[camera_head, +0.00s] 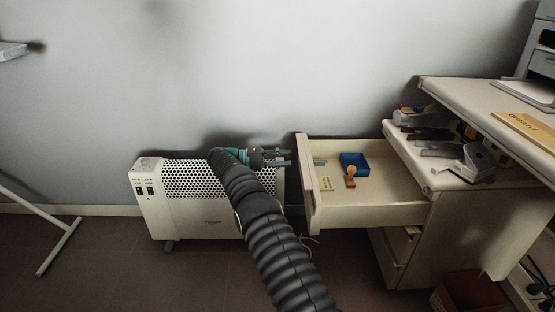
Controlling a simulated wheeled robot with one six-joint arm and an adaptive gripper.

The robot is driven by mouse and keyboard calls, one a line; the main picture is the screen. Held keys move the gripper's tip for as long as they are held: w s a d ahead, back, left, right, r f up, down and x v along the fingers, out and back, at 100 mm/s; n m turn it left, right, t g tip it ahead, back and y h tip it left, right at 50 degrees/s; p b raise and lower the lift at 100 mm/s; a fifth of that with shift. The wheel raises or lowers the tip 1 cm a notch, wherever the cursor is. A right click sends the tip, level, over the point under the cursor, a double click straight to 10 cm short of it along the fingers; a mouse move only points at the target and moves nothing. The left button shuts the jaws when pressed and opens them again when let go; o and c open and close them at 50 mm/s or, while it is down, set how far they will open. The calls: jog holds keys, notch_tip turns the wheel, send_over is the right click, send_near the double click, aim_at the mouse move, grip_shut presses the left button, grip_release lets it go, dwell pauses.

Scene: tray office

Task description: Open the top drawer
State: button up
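The top drawer (306,190) of the cream cabinet (450,220) is pulled far out to the left, its inside plainly visible. In it lie a blue tray (354,161), a wooden-handled stamp (350,178) and a small yellowish label-like piece (326,184). My gripper (286,156) is just left of the far end of the drawer front, pointing right at it. Its two fingers look apart with nothing between them. A small gap seems to separate the fingertips from the drawer front.
A white heater (190,200) stands by the wall, behind and left of my arm. A stapler (470,160) and other tools lie on the cabinet top. A desk (490,100) overhangs at the right. A red bin (468,292) stands below.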

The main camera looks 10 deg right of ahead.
jog(key=shift+w+a, duration=0.15)
jog(key=shift+a, duration=0.55)
jog(key=shift+w+a, duration=0.1)
jog(key=shift+a, duration=0.6)
jog(key=d+r+n+t+y+p, duration=0.1)
jog(key=d+r+y, duration=0.15)
jog(key=r, duration=0.65)
jog(key=s+d+r+n+t+y+p, duration=0.1)
jog(key=s+d+r+y+p, duration=0.15)
jog(key=s+r, duration=0.5)
jog(key=s+d+r+n+t+y+p, duration=0.15)
jog(key=s+r+y, duration=0.25)
jog(key=s+r, duration=0.4)
jog(key=s+a+t+y+p, duration=0.15)
jog(key=s+y, duration=0.35)
jog(key=s, duration=1.4)
jog(key=s+a+f+m+t+y+p, duration=0.1)
jog(key=s+a+f+y, duration=0.1)
jog(key=s, duration=0.5)
jog(key=s+a+f+t+y+p, duration=0.1)
jog(key=s+a+f+t, duration=0.1)
jog(key=s, duration=0.6)
jog(key=shift+s+a+f+m+y, duration=0.2)
jog(key=shift+a+f+m+y, duration=0.15)
jog(key=shift+f+y, duration=0.05)
